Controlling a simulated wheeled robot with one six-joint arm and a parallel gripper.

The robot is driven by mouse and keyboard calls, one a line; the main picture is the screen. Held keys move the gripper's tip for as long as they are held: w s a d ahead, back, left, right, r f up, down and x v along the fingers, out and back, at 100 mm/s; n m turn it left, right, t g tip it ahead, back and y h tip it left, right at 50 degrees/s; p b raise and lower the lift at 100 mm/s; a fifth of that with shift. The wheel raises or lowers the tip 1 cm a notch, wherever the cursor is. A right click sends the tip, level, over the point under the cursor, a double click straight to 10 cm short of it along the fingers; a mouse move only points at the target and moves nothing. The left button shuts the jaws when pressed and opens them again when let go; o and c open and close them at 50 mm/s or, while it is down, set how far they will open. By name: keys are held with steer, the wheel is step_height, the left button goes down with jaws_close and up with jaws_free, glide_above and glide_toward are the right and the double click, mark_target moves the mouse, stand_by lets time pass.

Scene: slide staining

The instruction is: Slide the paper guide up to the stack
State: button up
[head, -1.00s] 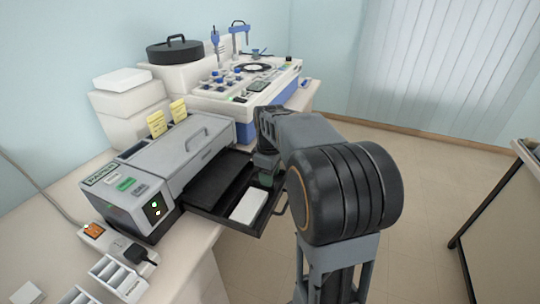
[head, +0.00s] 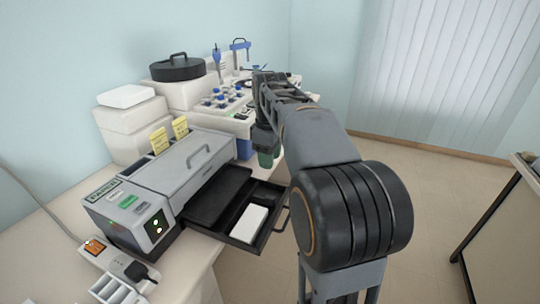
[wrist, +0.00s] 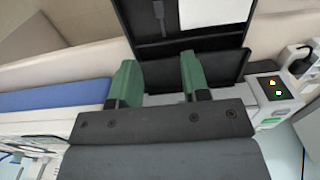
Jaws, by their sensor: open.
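The white paper stack (head: 249,223) lies in the black tray (head: 214,223) pulled out from the grey printer-like machine (head: 190,165). The stack also shows at the top of the wrist view (wrist: 215,12). A slim dark grey piece on the tray floor beside the stack looks like the paper guide (wrist: 159,14); a gap separates it from the stack. I cannot make out the guide in the head view. My gripper (wrist: 157,80) is open and empty, its green fingers apart near the tray's edge. In the head view it hangs above the tray's far side (head: 267,156).
A white and blue instrument (head: 225,118) stands behind the machine, with a round black lid (head: 178,70) on white boxes nearby. A power strip with a black plug (head: 136,268) lies in front. Open floor is to the right.

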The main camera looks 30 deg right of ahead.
mark_target(276, 189)
steer(key=shift+c, duration=0.3)
steer(key=d, duration=0.1)
steer(key=d+p, duration=0.1)
steer(key=d+m+p, duration=0.1)
steer(key=shift+s+d+f+g, duration=0.2)
steer(key=shift+d+f+g, duration=0.1)
steer(key=shift+d, duration=0.1)
steer(key=c, duration=0.3)
steer(key=d+f+y+p, duration=0.2)
steer(key=d, duration=0.1)
steer(key=d+f+m+y+p, duration=0.1)
steer(key=d, duration=0.1)
steer(key=shift+d+f+g+y, duration=0.25)
steer(key=shift+f+g+y, duration=0.05)
steer(key=shift+f, duration=0.1)
steer(key=c, duration=0.3)
steer(key=shift+d+f+y+p, duration=0.65)
steer(key=shift+f+y, duration=0.1)
steer(key=shift+y, duration=0.15)
jaws_close()
steer(key=a+f+n, duration=0.1)
steer(key=a+f, duration=0.1)
steer(key=w+a+f+n+t+y, duration=0.1)
steer(key=a+f, duration=0.2)
steer(key=a+f+n+y, duration=0.1)
steer(key=a+f, duration=0.1)
steer(key=f, duration=0.1)
steer(key=shift+w+a+f, duration=0.1)
steer(key=shift+w+a, duration=0.2)
steer(key=shift+w, duration=0.05)
